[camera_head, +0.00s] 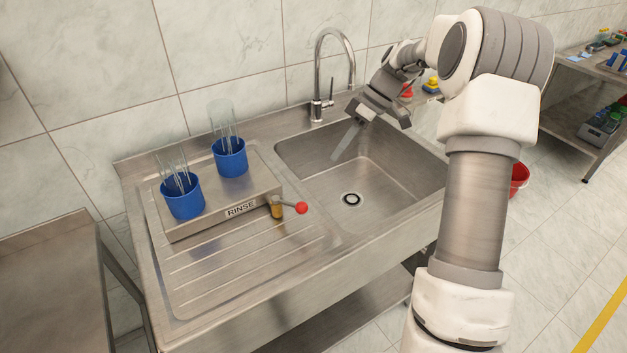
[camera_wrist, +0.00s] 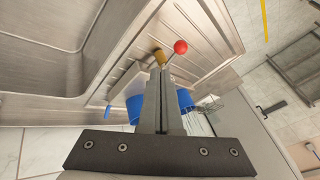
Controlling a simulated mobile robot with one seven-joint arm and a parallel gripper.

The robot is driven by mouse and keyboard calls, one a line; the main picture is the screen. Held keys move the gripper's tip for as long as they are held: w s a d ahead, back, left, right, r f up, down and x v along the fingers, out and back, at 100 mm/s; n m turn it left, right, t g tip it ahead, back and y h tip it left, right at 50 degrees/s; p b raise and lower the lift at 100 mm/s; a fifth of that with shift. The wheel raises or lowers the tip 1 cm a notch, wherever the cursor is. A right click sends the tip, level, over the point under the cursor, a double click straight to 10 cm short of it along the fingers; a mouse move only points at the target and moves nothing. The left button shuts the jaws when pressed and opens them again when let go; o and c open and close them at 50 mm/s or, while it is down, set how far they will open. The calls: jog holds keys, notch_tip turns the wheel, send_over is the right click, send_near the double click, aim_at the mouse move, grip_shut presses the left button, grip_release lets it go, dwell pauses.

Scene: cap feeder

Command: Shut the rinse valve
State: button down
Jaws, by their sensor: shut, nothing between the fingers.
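The rinse valve (camera_head: 276,207) is a small brass body on the front of a raised steel box labelled RINSE, at its right end. Its thin lever sticks out to the right and ends in a red ball knob (camera_head: 301,208). The brass body (camera_wrist: 159,56) and the red knob (camera_wrist: 180,47) also show in the wrist view, beyond the fingertips. My gripper (camera_head: 336,157) is over the sink basin, right of and behind the valve, and touches nothing. Its fingers (camera_wrist: 160,72) are shut and empty.
Two blue cups (camera_head: 183,200) (camera_head: 231,160) holding clear glass tubes stand on the raised box (camera_head: 220,213). A curved faucet (camera_head: 318,108) stands behind the sink basin (camera_head: 320,190). The ribbed drainboard (camera_head: 240,270) in front of the valve is clear.

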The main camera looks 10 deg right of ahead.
jog(key=shift+w+d+m, duration=0.15)
jog(key=shift+d+m, duration=0.45)
jog(key=shift+d, duration=0.25)
send_near(289, 203)
jog(key=w+d+f, duration=0.2)
jog(key=d+f, duration=0.2)
jog(key=shift+s+a+f+p, duration=0.2)
jog(key=shift+s+a+f, duration=0.05)
jog(key=shift+s+a, duration=0.55)
jog(key=shift+s+a+f+p, duration=0.15)
jog(key=shift+s+a+f, duration=0.15)
jog(key=shift+s+a, duration=0.45)
jog(key=shift+w, duration=0.1)
